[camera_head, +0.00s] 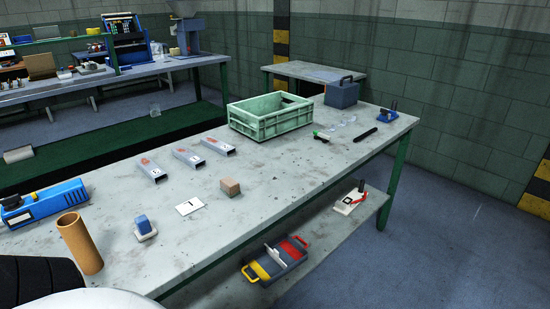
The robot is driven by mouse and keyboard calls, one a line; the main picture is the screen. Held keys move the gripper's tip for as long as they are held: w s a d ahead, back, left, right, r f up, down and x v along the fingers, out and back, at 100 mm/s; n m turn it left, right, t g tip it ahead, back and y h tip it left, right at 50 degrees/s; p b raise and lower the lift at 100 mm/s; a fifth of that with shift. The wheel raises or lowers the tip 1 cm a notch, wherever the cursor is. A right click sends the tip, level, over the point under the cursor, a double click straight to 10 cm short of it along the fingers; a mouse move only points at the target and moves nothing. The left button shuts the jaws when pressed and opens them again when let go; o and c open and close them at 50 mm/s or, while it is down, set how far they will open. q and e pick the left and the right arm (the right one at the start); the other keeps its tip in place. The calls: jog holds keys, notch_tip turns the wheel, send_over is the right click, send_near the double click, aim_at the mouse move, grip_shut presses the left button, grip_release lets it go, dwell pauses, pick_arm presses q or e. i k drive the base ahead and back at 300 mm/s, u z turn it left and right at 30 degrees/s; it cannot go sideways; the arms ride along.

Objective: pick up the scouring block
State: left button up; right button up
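A small brown block (230,186), which looks like the scouring block, lies on the grey workbench (270,190) near its front edge. It stands free, with nothing touching it. A white card marked with a dark stroke (190,205) lies to its left. Further left a blue block (143,224) sits on a small white base. Neither of my grippers shows; only black and white parts, likely my own body, show at the bottom left corner.
Several stamped metal channels (188,156) lie behind the block. A green crate (270,120) stands further back. A brown tube (80,243) stands upright beside a blue tool (42,203) at left. Bench to the block's right is clear.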

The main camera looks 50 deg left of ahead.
aim_at(229, 187)
jog(key=i, duration=0.65)
jog(key=u, duration=0.7)
